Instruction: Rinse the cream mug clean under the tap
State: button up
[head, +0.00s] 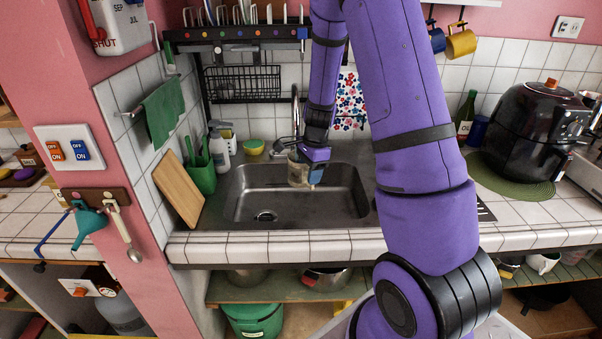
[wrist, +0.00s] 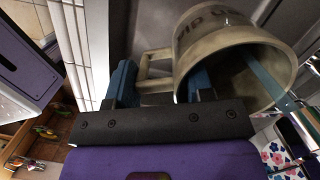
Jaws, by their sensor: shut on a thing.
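The cream mug (wrist: 215,40) fills the upper right of the wrist view, tilted, with dark lettering on its side and a dull brownish inside. My gripper (wrist: 160,80) is shut on the mug's handle, which lies between the blue fingers. In the head view the mug (head: 297,170) is over the sink (head: 345,205), partly hidden by my gripper (head: 314,168). The tap (head: 295,108) rises behind the sink, close above the mug. A thin pale-blue strip (wrist: 265,75) crosses the mug's mouth; I cannot tell whether it is running water.
A green utensil holder (head: 202,177), a white bottle (head: 219,152) and a wooden board (head: 180,190) stand left of the sink. A black air fryer (head: 525,130) stands at right. The front counter edge is clear.

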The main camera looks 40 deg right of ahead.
jog(key=shift+w+a, duration=0.1)
jog(key=shift+a, duration=0.05)
dwell(0.3)
jog(key=shift+s+d, duration=0.25)
jog(key=shift+d, duration=0.3)
jog(key=shift+s, duration=0.15)
jog(key=s+a, duration=0.3)
jog(key=s, duration=0.4)
dwell(0.5)
dwell(1.0)
jog(key=shift+s, duration=0.1)
